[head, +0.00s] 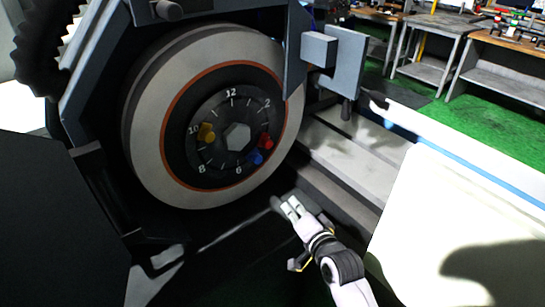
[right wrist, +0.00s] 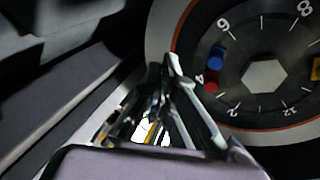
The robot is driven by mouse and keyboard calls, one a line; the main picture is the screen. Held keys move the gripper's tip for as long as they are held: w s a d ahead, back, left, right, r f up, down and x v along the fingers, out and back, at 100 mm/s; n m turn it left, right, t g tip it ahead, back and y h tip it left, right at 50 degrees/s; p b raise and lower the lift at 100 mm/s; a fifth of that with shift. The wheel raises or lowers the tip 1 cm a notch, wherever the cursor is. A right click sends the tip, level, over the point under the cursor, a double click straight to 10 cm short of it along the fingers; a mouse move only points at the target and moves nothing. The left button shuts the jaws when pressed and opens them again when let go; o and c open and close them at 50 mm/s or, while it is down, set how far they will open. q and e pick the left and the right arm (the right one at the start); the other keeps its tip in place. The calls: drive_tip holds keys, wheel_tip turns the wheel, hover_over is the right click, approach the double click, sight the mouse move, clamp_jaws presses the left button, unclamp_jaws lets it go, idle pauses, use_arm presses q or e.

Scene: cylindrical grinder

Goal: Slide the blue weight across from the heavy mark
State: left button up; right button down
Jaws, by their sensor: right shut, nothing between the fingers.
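The blue weight (head: 255,157) sits on the dark numbered dial face (head: 222,108) of the grinding wheel, between the 4 and the 6. It also shows in the right wrist view (right wrist: 216,56). The red weight (head: 267,143) is close beside it, near the 4 (right wrist: 199,79). The yellow weight (head: 206,132) is across the dial, near the 10. I cannot make out a separate heavy mark. My right gripper (head: 287,206) is shut and empty, below and right of the wheel, apart from the weights. My left gripper is not in view.
The pale wheel rim (head: 147,135) surrounds the dial, with a hexagonal hub (head: 237,137) at its centre. A grey bracket (head: 346,60) stands to the upper right. The grey machine bed (head: 345,160) lies right of the wheel. Workbenches (head: 432,48) stand farther back.

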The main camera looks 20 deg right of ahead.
sight(255, 157)
drive_tip(key=w+d+r+m+t+h, duration=0.1)
drive_tip(key=w+d+r+m+t, duration=0.15)
drive_tip(key=w+r+m, duration=0.35)
drive_tip(key=w+r+n+p, duration=0.1)
drive_tip(key=w+r+p, duration=0.1)
drive_tip(key=w, duration=0.7)
use_arm(q)
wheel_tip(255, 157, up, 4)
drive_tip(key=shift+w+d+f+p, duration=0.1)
drive_tip(key=shift+p, duration=0.85)
use_arm(e)
drive_tip(key=shift+t, duration=0.45)
drive_tip(key=a, duration=0.1)
drive_tip(key=s+a+f, duration=0.1)
drive_tip(key=s+a, duration=0.1)
drive_tip(key=a, duration=0.1)
drive_tip(key=shift+f, duration=0.2)
